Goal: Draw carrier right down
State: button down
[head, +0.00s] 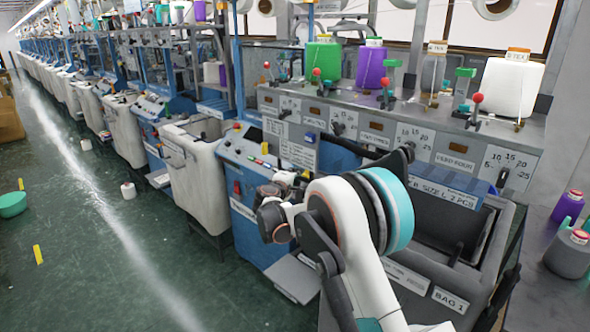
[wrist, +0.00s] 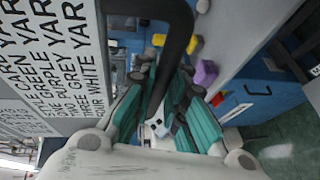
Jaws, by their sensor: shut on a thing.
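My gripper (wrist: 165,115) has teal finger pads and is closed in the wrist view. A bent black bar (wrist: 180,35) crosses the top of that view and runs down between the fingers, which appear shut on it. A small pale piece (wrist: 157,127) with dark dots shows between the pads; I cannot tell whether it belongs to the bar. In the head view my gripper (head: 287,183) is small and partly hidden by my wrist, in front of the knitting machine (head: 455,133). I cannot tell which part is the right carrier.
A blue control cabinet (head: 232,158) and a white bin (head: 198,170) stand left of my gripper. Yarn cones, one green (head: 322,62) and one white (head: 511,90), stand on the machine. The aisle floor (head: 110,250) at left is mostly clear.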

notch_tip(320, 180, down, 20)
jog(key=b, duration=0.8)
jog(key=shift+f+b, duration=0.2)
jog(key=shift+b, duration=0.15)
jog(key=shift+s+f, duration=0.1)
jog(key=shift+s, duration=0.05)
jog(key=c, duration=1.6)
grip_release()
jog(key=shift+f, duration=0.1)
jog(key=shift+r, duration=0.2)
jog(key=v, duration=1.2)
